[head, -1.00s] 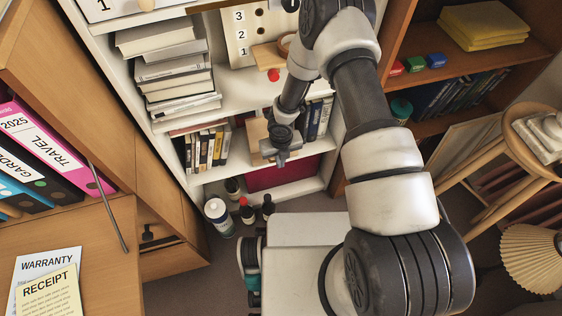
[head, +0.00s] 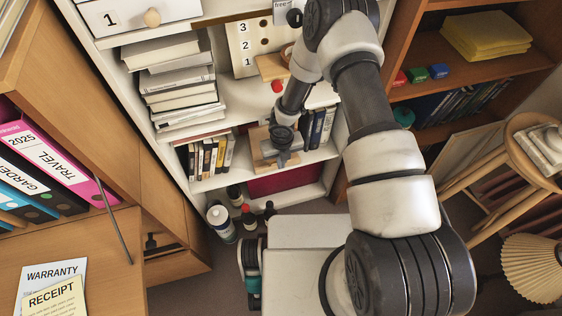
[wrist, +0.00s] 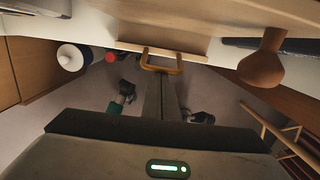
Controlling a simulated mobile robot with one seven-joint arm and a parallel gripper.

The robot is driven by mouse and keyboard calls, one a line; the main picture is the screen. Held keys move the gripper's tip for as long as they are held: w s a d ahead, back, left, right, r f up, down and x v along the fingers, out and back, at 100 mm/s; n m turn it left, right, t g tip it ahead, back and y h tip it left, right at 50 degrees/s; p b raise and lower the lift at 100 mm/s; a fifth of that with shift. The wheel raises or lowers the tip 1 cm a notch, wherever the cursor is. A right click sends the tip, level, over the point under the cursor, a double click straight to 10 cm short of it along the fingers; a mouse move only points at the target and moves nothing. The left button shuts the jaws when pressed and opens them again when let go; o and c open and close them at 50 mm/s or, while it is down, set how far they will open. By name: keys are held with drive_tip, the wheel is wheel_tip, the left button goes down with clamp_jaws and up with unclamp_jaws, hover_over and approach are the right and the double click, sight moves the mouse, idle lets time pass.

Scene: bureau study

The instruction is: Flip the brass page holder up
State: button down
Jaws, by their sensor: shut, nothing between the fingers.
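The brass page holder (wrist: 178,70) shows in the wrist view as a small U-shaped loop on the lower edge of a wooden stand (wrist: 160,44). My gripper (wrist: 162,78) is shut and empty, and its fingertips overlap the loop in the picture. I cannot tell whether they touch it. In the head view my gripper (head: 284,158) is in front of the wooden stand (head: 258,143) on the white bookcase's shelf. The page holder cannot be made out there.
Books (head: 209,156) stand left of the stand and more (head: 318,128) stand right of it. A white bottle (head: 221,222) and smaller bottles stand below on the floor. A wooden desk (head: 110,250) is at the left, and a stool (head: 530,140) is at the right.

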drive_tip(key=shift+r, duration=0.1)
drive_tip(key=shift+r+p, duration=0.65)
drive_tip(key=shift+r, duration=0.1)
